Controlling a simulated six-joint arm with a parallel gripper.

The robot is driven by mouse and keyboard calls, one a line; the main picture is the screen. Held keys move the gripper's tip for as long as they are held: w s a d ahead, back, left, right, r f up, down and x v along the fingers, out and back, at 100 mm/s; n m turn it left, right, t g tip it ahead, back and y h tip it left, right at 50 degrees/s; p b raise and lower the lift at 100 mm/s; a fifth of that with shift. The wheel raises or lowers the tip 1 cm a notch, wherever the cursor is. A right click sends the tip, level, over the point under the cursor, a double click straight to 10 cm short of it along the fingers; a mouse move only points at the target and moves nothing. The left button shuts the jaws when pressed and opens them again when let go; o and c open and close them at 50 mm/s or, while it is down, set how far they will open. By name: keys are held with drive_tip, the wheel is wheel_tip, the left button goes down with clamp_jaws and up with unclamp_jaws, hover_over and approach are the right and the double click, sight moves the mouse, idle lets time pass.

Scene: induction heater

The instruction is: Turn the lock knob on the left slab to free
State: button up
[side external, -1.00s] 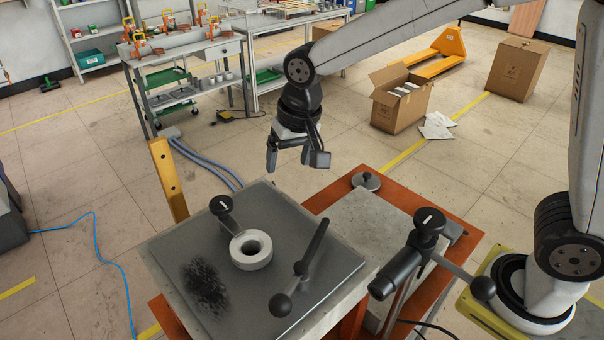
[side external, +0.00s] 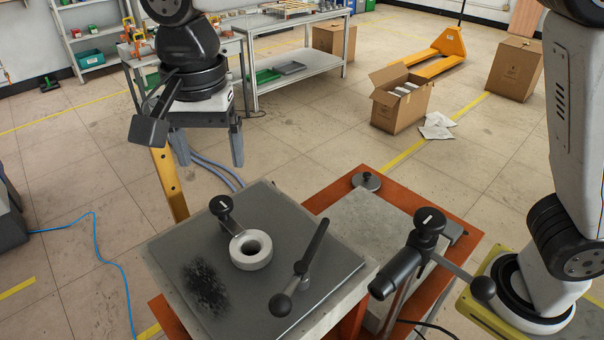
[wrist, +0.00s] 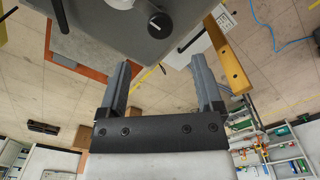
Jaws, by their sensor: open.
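The lock knob (side external: 221,205) on the left slab is a black round knob with a white mark. It stands on the dark grey slab (side external: 325,256), beside a pale ring (side external: 250,262); a flat arm runs from the knob to the ring. The knob also shows in the wrist view (wrist: 160,23), beyond my fingertips near the top edge. My gripper (side external: 209,157) is open and empty, pointing down. It appears above the knob in the side view, clear of it. Its two fingers also show apart in the wrist view (wrist: 161,68).
A black lever (side external: 312,250) with a ball end stands on the left slab's right part. A second marked knob (side external: 430,219) and lever stand over the right-hand slab (side external: 365,240). A yellow upright bar (side external: 168,183) rises behind the left slab.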

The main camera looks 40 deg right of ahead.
sight(221, 202)
drive_tip(key=shift+f, duration=0.15)
drive_tip(key=shift+f, duration=3.8)
clamp_jaws()
